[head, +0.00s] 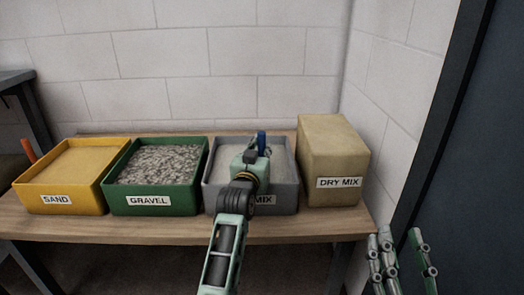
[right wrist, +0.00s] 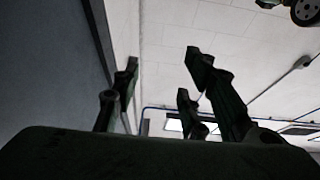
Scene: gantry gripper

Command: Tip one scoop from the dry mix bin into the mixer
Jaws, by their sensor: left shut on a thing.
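The grey dry mix bin (head: 222,208) stands on the wooden bench, its label partly covered so that only "MIX" reads. My left gripper (head: 258,154) is over this bin, shut on a blue-handled scoop (head: 262,141). Only the upright blue handle shows. The scoop's bowl and my fingertips are hidden behind my wrist, so I cannot tell whether it holds mix. My right gripper (head: 400,238) is open and empty at the lower right, off the bench. Its spread fingers also show in the right wrist view (right wrist: 160,85). The mixer is not in view.
A yellow sand bin (head: 61,210) and a green gravel bin (head: 150,206) stand to the left. A tan dry mix bag (head: 335,150) stands close on the right. A block wall is behind. A dark door or panel (head: 465,170) is at far right.

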